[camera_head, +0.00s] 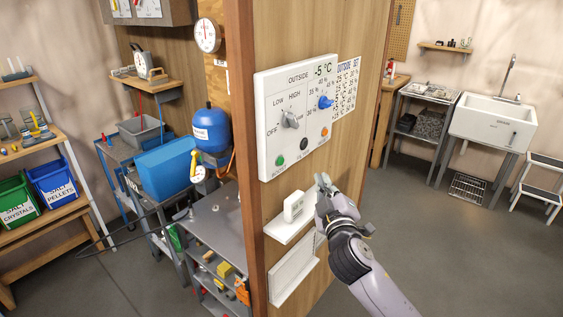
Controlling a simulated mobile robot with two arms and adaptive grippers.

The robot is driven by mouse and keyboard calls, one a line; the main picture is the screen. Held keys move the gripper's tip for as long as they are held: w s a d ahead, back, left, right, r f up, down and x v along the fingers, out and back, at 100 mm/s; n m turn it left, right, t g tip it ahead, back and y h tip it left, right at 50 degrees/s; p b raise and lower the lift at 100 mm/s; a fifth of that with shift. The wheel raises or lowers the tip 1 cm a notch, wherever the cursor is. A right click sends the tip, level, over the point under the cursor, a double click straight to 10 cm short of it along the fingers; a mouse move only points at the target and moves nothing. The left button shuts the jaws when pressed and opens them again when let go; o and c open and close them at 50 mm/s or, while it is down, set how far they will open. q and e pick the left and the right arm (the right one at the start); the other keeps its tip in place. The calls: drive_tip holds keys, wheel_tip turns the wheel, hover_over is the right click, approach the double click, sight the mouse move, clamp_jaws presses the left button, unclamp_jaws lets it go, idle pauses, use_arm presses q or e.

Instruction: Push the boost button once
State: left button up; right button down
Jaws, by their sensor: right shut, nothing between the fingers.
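The white control panel (295,120) hangs on the wooden wall, with a grey knob (290,118), a blue knob (325,102) and a display reading -5 °C. Along its lower edge are a green button (279,160), a black button (304,144) and an orange button (324,132). The small label under the green one looks like "BOOST", but it is blurred. My right gripper (322,181) is shut and empty, below the panel and apart from the buttons. My left gripper is out of view.
A small white device (293,206) stands on a white ledge (290,228) just left of my right gripper. A printed chart (344,88) is right of the panel. A grey metal cart (215,232) stands left of the wall. Open floor lies to the right.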

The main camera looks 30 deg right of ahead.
sight(281, 161)
drive_tip(key=w+a+b, duration=0.1)
drive_tip(key=w+a, duration=0.2)
drive_tip(key=w, duration=0.5)
drive_tip(key=shift+a, duration=0.25)
drive_tip(key=shift+w, duration=0.25)
idle(1.1)
drive_tip(key=shift+w+a, duration=0.15)
drive_tip(key=shift+w, duration=0.1)
drive_tip(key=shift+w+a, duration=0.2)
drive_tip(key=shift+w, duration=0.25)
idle(0.7)
drive_tip(key=shift+s, duration=0.1)
drive_tip(key=shift+s+d, duration=0.35)
drive_tip(key=shift+s, duration=0.45)
